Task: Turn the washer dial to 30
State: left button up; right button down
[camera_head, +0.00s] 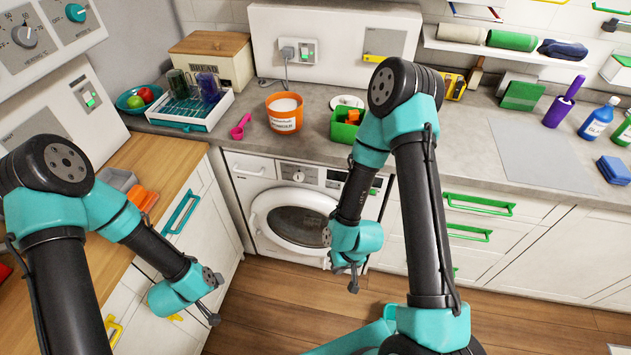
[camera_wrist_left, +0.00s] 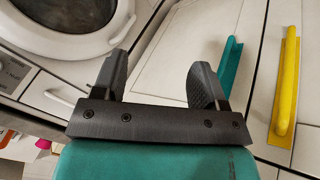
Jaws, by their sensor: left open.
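The washer (camera_head: 290,207) is a white front loader under the counter, with its round door shut. Its dial (camera_head: 298,176) is a small knob on the control panel above the door; its setting is too small to read. In the left wrist view, the washer door (camera_wrist_left: 75,22) is at the upper left and part of the control panel (camera_wrist_left: 15,72) is at the left edge. My left gripper (camera_wrist_left: 160,85) is open and empty, left of the washer in the head view (camera_head: 212,318). My right gripper (camera_head: 353,283) hangs in front of the washer's right side; its jaw opening is unclear.
Cabinet fronts with a teal handle (camera_head: 181,212) and green handles (camera_head: 478,204) flank the washer. On the counter above stand an orange tub (camera_head: 285,118), a pink scoop (camera_head: 240,127) and a green box (camera_head: 343,130). The wooden floor (camera_head: 270,300) before the washer is clear.

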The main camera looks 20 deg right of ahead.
aim_at(298, 178)
pick_arm(q)
jog(key=w+d+r+t+h, duration=0.25)
jog(key=w+d+t, duration=0.4)
jog(key=d, duration=0.75)
jog(key=d+r+t+h, duration=0.3)
jog(key=d+r, duration=0.3)
jog(key=d, duration=0.7)
jog(key=shift+w+d+m+t, duration=0.2)
jog(key=shift+m+t, duration=0.2)
jog(key=shift+t, duration=0.25)
jog(key=shift+w+r, duration=0.1)
jog(key=x, duration=1.7)
jog(key=shift+w, duration=0.1)
jog(key=c, duration=0.9)
